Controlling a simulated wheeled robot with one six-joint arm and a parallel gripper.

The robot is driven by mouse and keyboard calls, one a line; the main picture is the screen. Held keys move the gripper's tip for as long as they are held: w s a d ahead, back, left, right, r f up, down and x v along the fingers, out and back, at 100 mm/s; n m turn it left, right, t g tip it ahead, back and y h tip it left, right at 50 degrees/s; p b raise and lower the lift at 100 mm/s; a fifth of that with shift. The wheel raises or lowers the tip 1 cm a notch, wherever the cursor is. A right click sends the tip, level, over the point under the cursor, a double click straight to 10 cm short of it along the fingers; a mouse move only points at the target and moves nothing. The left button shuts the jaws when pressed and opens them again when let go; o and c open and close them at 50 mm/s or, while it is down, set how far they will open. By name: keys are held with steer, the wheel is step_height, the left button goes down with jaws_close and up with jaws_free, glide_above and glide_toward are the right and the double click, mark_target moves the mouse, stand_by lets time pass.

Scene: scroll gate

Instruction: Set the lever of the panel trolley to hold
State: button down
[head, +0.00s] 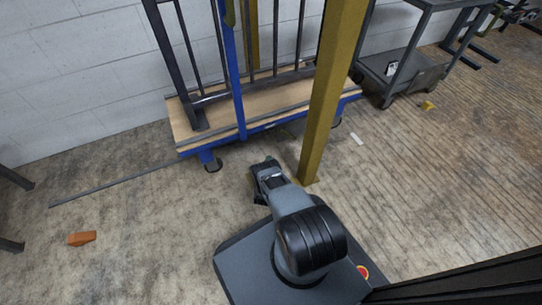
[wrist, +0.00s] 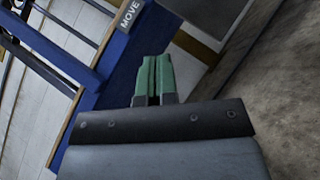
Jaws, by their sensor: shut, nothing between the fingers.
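The panel trolley (head: 215,142) stands against the wall, with a blue frame, a wooden deck and dark upright bars. A blue upright post (head: 232,80) rises at its near side. A small greenish part shows at the top of that post, cut by the picture edge; I cannot tell whether it is the lever. In the wrist view, a grey label reading MOVE (wrist: 131,14) sits on a blue surface. My gripper (wrist: 154,76) has green fingertips, which are together and empty, below and right of the label. In the head view my gripper (head: 264,165) is low, in front of the trolley.
A yellow post (head: 329,90) stands close to the right of my arm, in front of the trolley. A grey cart (head: 405,65) is at the back right. An orange object (head: 81,238) and a thin dark bar (head: 120,184) lie on the floor at left. Floor at right is mostly clear.

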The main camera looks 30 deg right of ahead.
mark_target(289, 135)
steer(key=w+d+r+b, duration=0.1)
steer(key=w+d+r, duration=0.3)
steer(key=d+r, duration=0.2)
steer(key=shift+w+d+r+b, duration=0.15)
steer(key=shift+w+d+b, duration=0.15)
steer(key=shift+d, duration=0.7)
